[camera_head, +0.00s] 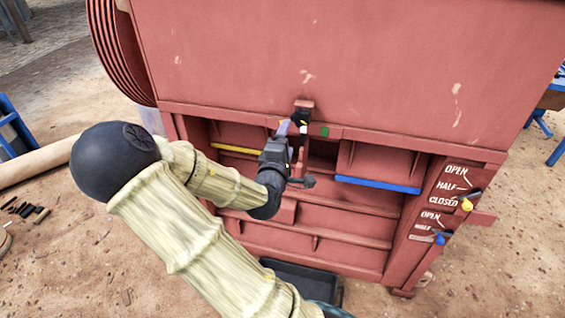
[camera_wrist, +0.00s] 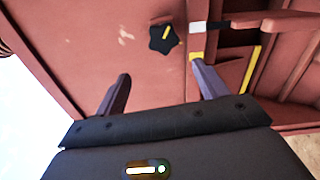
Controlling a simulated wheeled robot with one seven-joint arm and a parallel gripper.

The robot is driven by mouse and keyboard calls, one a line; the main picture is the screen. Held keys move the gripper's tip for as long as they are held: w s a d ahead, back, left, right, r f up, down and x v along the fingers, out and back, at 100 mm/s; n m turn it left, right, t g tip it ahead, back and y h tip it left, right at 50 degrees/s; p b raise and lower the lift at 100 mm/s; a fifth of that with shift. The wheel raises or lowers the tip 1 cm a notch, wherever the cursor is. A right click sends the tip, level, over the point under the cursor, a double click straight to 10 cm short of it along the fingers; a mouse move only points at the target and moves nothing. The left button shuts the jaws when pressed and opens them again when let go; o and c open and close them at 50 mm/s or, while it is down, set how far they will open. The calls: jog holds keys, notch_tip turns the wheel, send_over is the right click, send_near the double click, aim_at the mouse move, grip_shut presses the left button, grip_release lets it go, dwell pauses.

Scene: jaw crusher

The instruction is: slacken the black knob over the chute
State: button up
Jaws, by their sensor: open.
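The black knob (camera_wrist: 164,38) is star-shaped with a yellow mark across its face, on the red machine wall in the wrist view. In the head view the knob (camera_head: 300,116) is a small dark shape at the top middle of the machine's front recess, partly hidden by my gripper. My gripper (camera_head: 293,127) is just below it there. In the wrist view my gripper (camera_wrist: 160,70) has its two purple fingers spread apart with nothing between them. The knob shows just beyond the fingertips, roughly between them, and looks apart from both.
A yellow-edged flap (camera_head: 236,149) and a blue-edged flap (camera_head: 378,185) flank the knob below. Levers with yellow (camera_head: 467,205) and blue (camera_head: 440,240) ends sit beside OPEN, HALF and CLOSED labels at right. A black tray (camera_head: 300,277) lies on the ground.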

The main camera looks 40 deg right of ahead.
jog(key=shift+f+b+v, duration=0.15)
jog(key=shift+b+v, duration=1.2)
jog(key=shift+b, duration=1.4)
jog(key=shift+f+b+v, duration=0.15)
jog(key=shift+b+v, duration=1.15)
jog(key=shift+b, duration=1.4)
jog(key=shift+s+d, duration=0.15)
